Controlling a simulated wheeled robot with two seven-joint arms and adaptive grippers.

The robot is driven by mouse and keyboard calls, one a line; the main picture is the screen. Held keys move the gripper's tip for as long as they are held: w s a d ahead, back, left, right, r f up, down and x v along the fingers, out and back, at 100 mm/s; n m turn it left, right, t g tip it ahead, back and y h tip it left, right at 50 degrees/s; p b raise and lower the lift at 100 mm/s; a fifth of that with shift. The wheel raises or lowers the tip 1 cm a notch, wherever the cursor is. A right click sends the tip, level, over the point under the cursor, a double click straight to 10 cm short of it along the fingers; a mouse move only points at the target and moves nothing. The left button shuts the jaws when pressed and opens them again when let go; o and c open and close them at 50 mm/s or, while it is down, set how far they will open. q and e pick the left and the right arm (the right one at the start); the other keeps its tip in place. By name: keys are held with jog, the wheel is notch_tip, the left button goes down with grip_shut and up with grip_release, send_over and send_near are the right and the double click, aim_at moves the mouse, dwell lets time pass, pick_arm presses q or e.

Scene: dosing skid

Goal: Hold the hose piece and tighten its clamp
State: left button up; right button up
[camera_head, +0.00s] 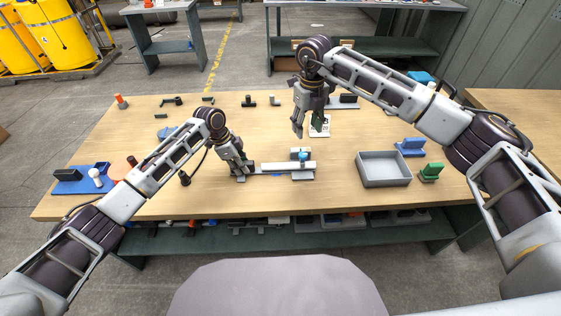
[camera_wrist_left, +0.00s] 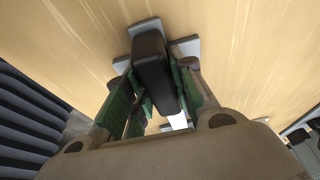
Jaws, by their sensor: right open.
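The long pale hose piece (camera_head: 275,167) lies low over the table in front of me. A clamp with a blue-green screw head (camera_head: 303,155) stands at its right end. My left gripper (camera_head: 239,172) is at the left end of this assembly. In the left wrist view, its green-padded fingers (camera_wrist_left: 158,100) close on both sides of a black block-like part (camera_wrist_left: 151,60), which looks like the hose piece's held end. Grey supports show under it. My right gripper (camera_head: 299,128) is open and empty, above the table behind the clamp, pointing down.
A grey tray (camera_head: 383,169) stands right of the clamp, with a blue holder (camera_head: 410,147) and a green holder (camera_head: 431,171) beside it. A blue board (camera_head: 78,181) with parts lies at the far left. Small black fittings (camera_head: 249,101) lie along the back.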

pick_arm(q)
jog(key=o, duration=0.9)
jog(key=shift+s+a+f, duration=0.15)
jog(key=shift+s+f, duration=0.05)
jog(key=shift+f, duration=0.3)
jog(key=shift+o, duration=0.7)
jog(key=shift+w, duration=0.1)
jog(key=shift+w+r, duration=0.1)
jog(key=shift+r, duration=0.15)
jog(key=o, duration=0.8)
jog(key=shift+r, duration=0.1)
jog(key=shift+r+p, duration=2.9)
jog(key=shift+r, duration=0.1)
